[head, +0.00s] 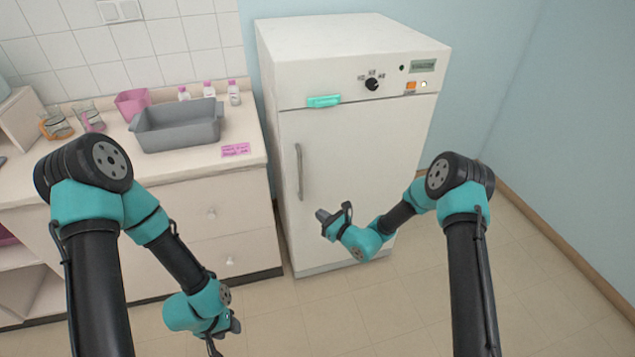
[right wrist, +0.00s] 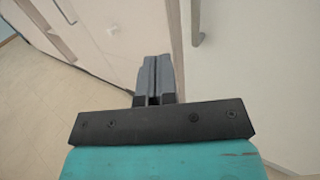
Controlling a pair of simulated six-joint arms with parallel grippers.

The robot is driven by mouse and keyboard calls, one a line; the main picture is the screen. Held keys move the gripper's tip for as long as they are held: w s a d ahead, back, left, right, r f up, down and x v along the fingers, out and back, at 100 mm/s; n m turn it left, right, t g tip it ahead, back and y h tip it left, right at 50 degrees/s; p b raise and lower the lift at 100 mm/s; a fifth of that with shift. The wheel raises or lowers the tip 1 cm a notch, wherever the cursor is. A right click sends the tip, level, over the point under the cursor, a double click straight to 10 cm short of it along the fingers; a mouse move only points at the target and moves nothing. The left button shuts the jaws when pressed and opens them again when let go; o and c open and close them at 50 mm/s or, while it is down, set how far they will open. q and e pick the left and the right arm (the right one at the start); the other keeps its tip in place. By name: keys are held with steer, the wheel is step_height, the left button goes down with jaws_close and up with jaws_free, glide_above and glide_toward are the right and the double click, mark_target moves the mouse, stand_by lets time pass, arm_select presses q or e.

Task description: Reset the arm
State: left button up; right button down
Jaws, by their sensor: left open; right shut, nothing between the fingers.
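My left arm comes in from the left in the head view, and its gripper (head: 222,338) hangs low over the floor in front of the counter. Its fingers are partly hidden near the bottom edge of the picture. My right gripper (head: 331,221) is in front of the lower part of the white cabinet's door, below and to the right of the door handle. In the right wrist view, the right gripper's fingers (right wrist: 153,78) are together with nothing between them.
The white cabinet (head: 340,140) has a grey vertical handle (head: 299,172), a dial (head: 371,84) and a shut door. The counter (head: 190,165) at left holds a grey basin (head: 178,127), beakers, a pink container (head: 132,104) and several bottles. The floor at lower right is clear.

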steer(key=s+f+n+g, duration=0.4)
steer(key=s+n+g, duration=0.15)
steer(key=s, duration=0.55)
steer(key=s+f+n+g, duration=0.4)
steer(key=s+g, duration=0.3)
steer(key=s, duration=0.4)
steer(key=s+d+f+n+h, duration=0.1)
steer(key=s+d+n+h, duration=0.7)
steer(key=d+n, duration=0.8)
steer(key=shift+s+f, duration=0.15)
steer(key=shift+s, duration=0.85)
arm_select(q)
steer(key=shift+o, duration=0.2)
